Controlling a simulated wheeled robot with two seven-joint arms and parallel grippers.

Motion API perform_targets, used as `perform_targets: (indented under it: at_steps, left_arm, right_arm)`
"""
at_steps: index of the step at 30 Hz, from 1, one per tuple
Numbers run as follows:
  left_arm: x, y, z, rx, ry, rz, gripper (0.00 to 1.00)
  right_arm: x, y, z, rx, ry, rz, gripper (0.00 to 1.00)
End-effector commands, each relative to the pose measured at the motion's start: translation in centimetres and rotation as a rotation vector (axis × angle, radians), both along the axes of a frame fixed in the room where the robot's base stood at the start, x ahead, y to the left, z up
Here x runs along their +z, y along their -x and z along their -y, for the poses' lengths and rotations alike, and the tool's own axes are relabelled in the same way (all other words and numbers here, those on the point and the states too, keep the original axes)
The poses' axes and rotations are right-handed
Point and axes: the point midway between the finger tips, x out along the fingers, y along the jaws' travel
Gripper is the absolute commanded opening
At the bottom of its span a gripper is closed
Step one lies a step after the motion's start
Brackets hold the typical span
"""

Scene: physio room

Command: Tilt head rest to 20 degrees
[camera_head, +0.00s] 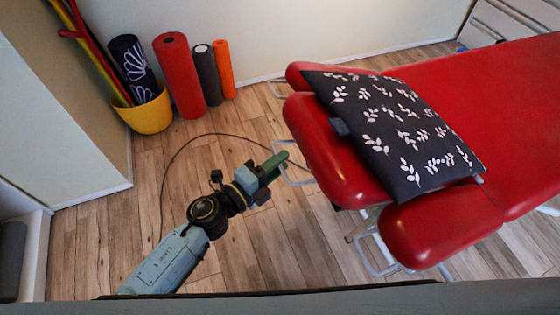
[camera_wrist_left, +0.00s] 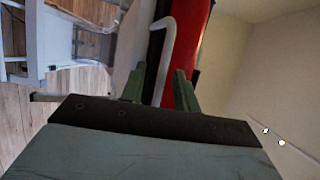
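The red padded head rest (camera_head: 325,160) is the end section of the treatment table, and a dark leaf-patterned pillow (camera_head: 398,130) lies across it. A pale metal bar (camera_head: 298,181) sticks out below its end. My left gripper (camera_head: 283,160) is at this bar, just left of the head rest. In the left wrist view the two green fingers (camera_wrist_left: 158,88) stand apart with the bar (camera_wrist_left: 162,55) between them. A gap shows beside the bar, so the fingers do not look closed on it. The red padding also shows behind them. My right gripper is not in view.
Red side pads (camera_head: 440,225) flank the head rest. Metal table legs (camera_head: 370,245) stand below. A yellow bucket (camera_head: 145,115) and upright rolls (camera_head: 180,75) stand by the wall at the back left. A thin cable (camera_head: 165,175) curves over the wooden floor. The floor left of the table is mostly clear.

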Motion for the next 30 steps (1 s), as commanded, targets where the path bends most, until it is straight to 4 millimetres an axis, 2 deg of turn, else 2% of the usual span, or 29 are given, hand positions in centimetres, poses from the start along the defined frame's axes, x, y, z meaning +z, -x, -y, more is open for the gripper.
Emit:
perform_targets:
  at_steps: [12, 16, 21, 30]
  left_arm:
    - [0.1, 5.8, -6.6, -0.001, -0.001, -0.004, 0.31]
    - [0.2, 7.2, -8.3, -0.001, -0.001, -0.002, 0.31]
    - [0.4, 8.1, -9.4, -0.001, 0.001, -0.001, 0.31]
    - [0.5, 8.2, -9.6, -0.001, 0.001, 0.001, 0.31]
  right_arm:
    - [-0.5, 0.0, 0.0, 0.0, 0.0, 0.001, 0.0]
    - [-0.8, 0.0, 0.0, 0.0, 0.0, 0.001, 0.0]
    - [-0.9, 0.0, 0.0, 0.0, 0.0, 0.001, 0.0]
    - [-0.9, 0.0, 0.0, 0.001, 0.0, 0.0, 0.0]
